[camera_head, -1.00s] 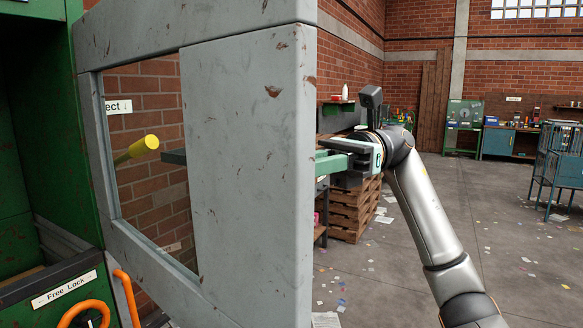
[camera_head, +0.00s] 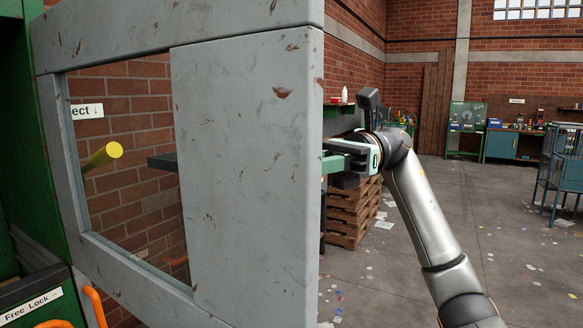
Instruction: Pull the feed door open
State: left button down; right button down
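The feed door (camera_head: 245,165) is a scuffed grey panel with a window opening. It stands swung out from the green machine frame (camera_head: 18,130) and fills the left half of the view. My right arm comes in from the right, and my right gripper (camera_head: 350,152) is at the door's right edge, on its far side. My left gripper is not in view.
A yellow-ended lever (camera_head: 104,154) shows through the window. An orange handle (camera_head: 95,305) and a "Free Lock" label (camera_head: 32,306) are at lower left. Wooden pallets (camera_head: 350,215) are stacked behind my gripper. The floor at right is open, with scattered paper scraps.

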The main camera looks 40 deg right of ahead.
jog(key=shift+w+d, duration=0.1)
jog(key=shift+w, duration=0.1)
dwell(0.3)
jog(key=c, duration=0.7)
grip_release()
jog(key=shift+c, duration=0.2)
jog(key=d, duration=1.2)
jog(key=shift+d, duration=0.2)
jog(key=shift+w, duration=0.1)
